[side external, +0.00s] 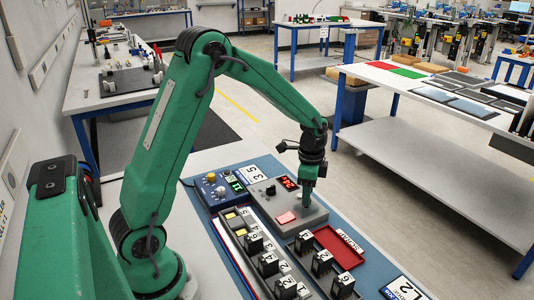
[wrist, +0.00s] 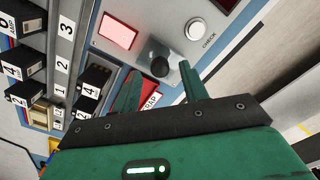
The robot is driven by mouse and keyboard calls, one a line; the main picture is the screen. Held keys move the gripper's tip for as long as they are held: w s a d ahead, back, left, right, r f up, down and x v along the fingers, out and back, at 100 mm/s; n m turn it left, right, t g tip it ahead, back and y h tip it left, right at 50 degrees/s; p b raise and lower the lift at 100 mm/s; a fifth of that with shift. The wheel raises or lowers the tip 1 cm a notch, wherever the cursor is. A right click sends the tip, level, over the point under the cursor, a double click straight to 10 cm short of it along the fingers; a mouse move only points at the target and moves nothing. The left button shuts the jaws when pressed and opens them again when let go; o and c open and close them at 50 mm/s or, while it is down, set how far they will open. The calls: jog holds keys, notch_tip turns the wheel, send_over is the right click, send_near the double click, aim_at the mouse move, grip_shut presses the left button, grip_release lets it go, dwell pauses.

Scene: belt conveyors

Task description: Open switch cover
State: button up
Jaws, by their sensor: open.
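The grey control box (side external: 258,207) stands on the blue mat, with a red lit display (side external: 289,183) and a pale red lit square (side external: 286,217) on top. In the wrist view, a dark round part (wrist: 159,67) sits on the panel beside the lit square (wrist: 117,32), with a smoky grey piece around it. This looks like the switch and its cover, but I cannot tell whether the cover is shut. My gripper (side external: 308,203) points down over the box's right part. In the wrist view, its open fingers (wrist: 159,69) appear on either side of the dark part, without visible contact.
A white CHECK button (wrist: 198,29) is near the right finger. The red scrap tray (side external: 338,249) lies in front of the box. Numbered black blocks (side external: 322,263) stand in rows nearby. A blue box with knobs (side external: 219,191) is left of the grey box.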

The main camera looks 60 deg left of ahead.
notch_tip(320, 180, up, 6)
jog(key=shift+r, duration=0.25)
dwell(0.5)
jog(key=s+d+r+n+t, duration=0.2)
jog(key=s+d+r+n, duration=0.1)
jog(key=s, duration=0.7)
jog(key=s+d+r+n+t, duration=0.3)
jog(key=s+r+n, duration=0.3)
jog(key=s, duration=0.5)
jog(key=shift+s+d+r+t, duration=0.15)
jog(key=shift+d+r+t, duration=0.15)
jog(key=shift+r, duration=0.55)
